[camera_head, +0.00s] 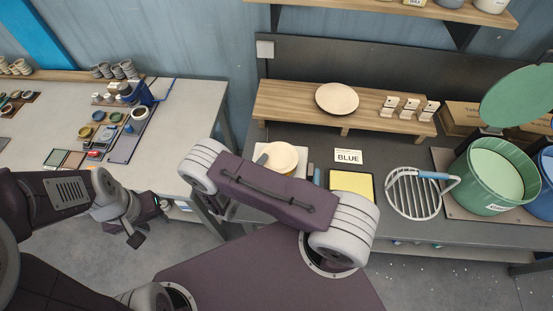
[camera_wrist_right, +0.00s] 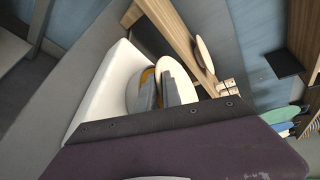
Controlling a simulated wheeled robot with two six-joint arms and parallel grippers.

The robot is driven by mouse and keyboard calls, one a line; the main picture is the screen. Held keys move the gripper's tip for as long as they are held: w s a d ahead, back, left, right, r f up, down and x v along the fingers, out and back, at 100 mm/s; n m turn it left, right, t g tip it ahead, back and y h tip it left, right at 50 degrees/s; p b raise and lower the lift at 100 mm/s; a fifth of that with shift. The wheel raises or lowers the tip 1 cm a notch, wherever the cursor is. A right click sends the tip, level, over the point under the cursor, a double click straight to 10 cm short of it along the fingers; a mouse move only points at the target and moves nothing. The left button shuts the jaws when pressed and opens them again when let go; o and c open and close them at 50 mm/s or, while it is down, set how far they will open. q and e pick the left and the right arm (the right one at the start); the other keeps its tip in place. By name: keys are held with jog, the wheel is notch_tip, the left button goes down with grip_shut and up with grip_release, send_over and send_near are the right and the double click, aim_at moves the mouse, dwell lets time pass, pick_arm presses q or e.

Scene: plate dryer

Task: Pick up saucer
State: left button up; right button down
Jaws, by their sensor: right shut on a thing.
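In the right wrist view the cream saucer (camera_wrist_right: 178,78) is at the two grey fingers of my right gripper (camera_wrist_right: 158,88). The gripper is shut on it; the exact grip is partly hidden. A pale round thing (camera_wrist_right: 133,92) is beside the fingers over a white mat (camera_wrist_right: 95,98). A second cream plate (camera_head: 337,98) lies on the wooden shelf. My left gripper (camera_head: 145,222) is away from the bench at the left, apparently empty; its opening is unclear.
A yellow pad (camera_head: 351,184), a BLUE card (camera_head: 348,156), a round wire rack (camera_head: 412,194) and a green bucket (camera_head: 487,182) stand right of the saucer. White holders (camera_head: 411,106) sit on the wooden shelf (camera_head: 290,101). A grey table (camera_head: 185,120) with small pots is at the left.

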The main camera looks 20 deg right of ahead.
jog(key=shift+r, duration=0.4)
notch_tip(320, 180, up, 3)
jog(key=shift+w+f+b, duration=0.1)
jog(key=shift+f+b, duration=0.05)
jog(key=shift+b, duration=0.45)
jog(key=s+d+r+b, duration=0.2)
jog(key=s+d+r, duration=0.2)
jog(key=d+r, duration=0.3)
jog(key=d, duration=0.3)
jog(key=shift+s+d+r, duration=0.25)
jog(key=shift+s+d, duration=0.1)
jog(key=shift+d, duration=0.05)
